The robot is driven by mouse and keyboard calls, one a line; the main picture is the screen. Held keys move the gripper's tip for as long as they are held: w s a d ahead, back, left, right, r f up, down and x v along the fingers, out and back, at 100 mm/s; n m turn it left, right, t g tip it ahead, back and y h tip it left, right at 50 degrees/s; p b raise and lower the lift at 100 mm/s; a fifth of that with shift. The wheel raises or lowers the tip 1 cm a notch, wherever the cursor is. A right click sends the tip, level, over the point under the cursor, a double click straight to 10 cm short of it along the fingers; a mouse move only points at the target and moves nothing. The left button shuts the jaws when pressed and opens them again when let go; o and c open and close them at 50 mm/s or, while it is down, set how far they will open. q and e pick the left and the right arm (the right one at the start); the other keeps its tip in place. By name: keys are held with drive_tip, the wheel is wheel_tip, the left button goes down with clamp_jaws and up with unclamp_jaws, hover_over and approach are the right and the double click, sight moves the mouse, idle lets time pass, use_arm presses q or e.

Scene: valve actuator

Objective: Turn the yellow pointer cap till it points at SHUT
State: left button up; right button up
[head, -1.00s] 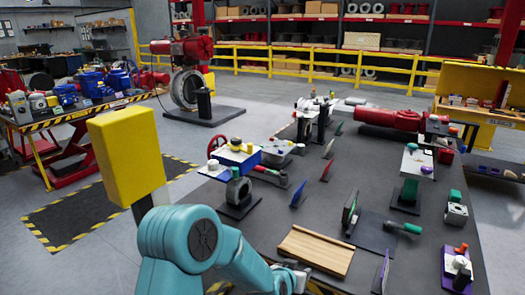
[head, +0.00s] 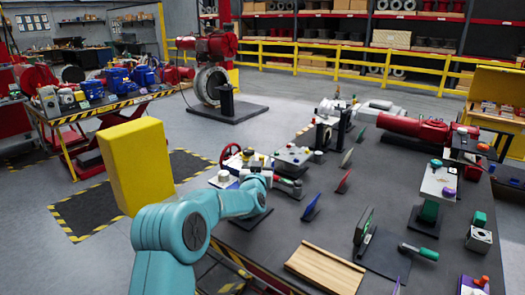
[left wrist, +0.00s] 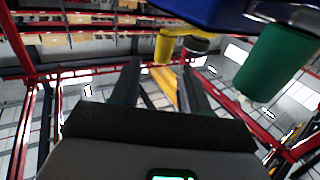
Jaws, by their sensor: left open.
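My left gripper (left wrist: 160,85) shows in the left wrist view as two dark fingers, spread apart with nothing between them. Beyond the fingertips is a yellow part (left wrist: 165,48), which looks like the pointer cap, close to a blue body (left wrist: 210,10) and a dark grey knob. A green cylinder (left wrist: 282,60) is at the right. In the head view my teal left arm reaches over the near left edge of the bench, and its gripper is hard to make out there. The small yellow cap (head: 249,152) shows by the red handwheel (head: 231,155). The SHUT mark is not readable. My right gripper is not in view.
The dark bench (head: 270,235) holds several upright plates, a wooden board (head: 325,270) and a green-handled tool (head: 420,252). A red actuator (head: 410,127) lies at the back.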

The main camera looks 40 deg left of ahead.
sight(262, 158)
use_arm(q)
drive_tip(key=p+x, duration=0.1)
drive_tip(key=x, duration=0.3)
drive_tip(key=shift+a+p, duration=0.35)
drive_tip(key=shift+w, duration=0.35)
drive_tip(key=shift+a+f, duration=0.1)
